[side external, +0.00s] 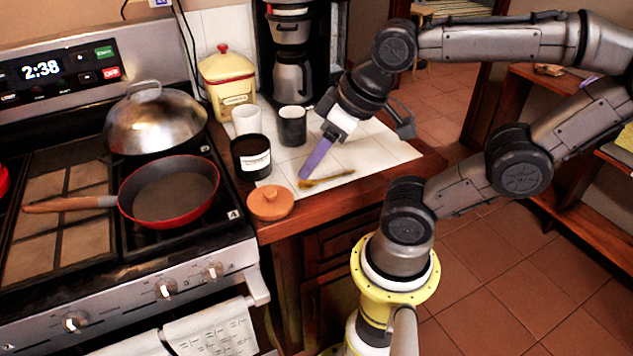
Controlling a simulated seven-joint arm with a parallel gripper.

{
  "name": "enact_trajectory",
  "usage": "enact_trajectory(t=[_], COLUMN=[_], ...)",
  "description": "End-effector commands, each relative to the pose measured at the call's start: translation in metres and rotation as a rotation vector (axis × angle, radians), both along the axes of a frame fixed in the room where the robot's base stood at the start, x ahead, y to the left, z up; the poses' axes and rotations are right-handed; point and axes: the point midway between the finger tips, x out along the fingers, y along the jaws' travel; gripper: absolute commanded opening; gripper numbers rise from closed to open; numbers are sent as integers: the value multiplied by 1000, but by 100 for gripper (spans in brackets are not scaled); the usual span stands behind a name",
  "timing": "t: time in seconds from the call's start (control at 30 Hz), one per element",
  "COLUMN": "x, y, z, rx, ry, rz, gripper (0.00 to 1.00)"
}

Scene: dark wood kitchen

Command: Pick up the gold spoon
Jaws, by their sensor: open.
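The gold spoon (330,181) lies on the white tiled counter (385,152) near its front edge, between the black jar and the wooden border. My gripper (305,176) points down from above, with a long purple finger whose tip is just left of the spoon and very close to it. The fingers overlap in this view, so the gap between them is hidden. The gripper is open, and nothing shows held in it. I cannot tell whether the fingertip touches the spoon or the counter.
A black labelled jar (252,158) and an orange lid (270,202) stand left of the gripper. A white cup (246,121), dark cup (292,127), yellow canister (228,85) and coffee maker (291,50) stand behind. The stove holds a red pan (170,192). The counter's right side is clear.

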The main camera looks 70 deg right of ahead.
Motion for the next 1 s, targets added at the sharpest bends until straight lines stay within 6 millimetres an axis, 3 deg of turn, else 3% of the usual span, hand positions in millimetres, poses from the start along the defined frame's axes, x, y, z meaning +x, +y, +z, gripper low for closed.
enact_trajectory(t=[0.17,0.37,0.47,0.6,0.7,0.83,1.0], x=[4,28,43,58,59,49,33], y=[0,-23,-47,-99,-138,-178,-201], z=[9,17,16,3,-11,-29,-45], rx=[143,337,420,514,546,553,553], ry=[6,69,103,148,176,218,258], rz=[-272,-814,-1141,-1641,-1916,-2110,-2217], gripper=[46,46,46,46,46,46,46])
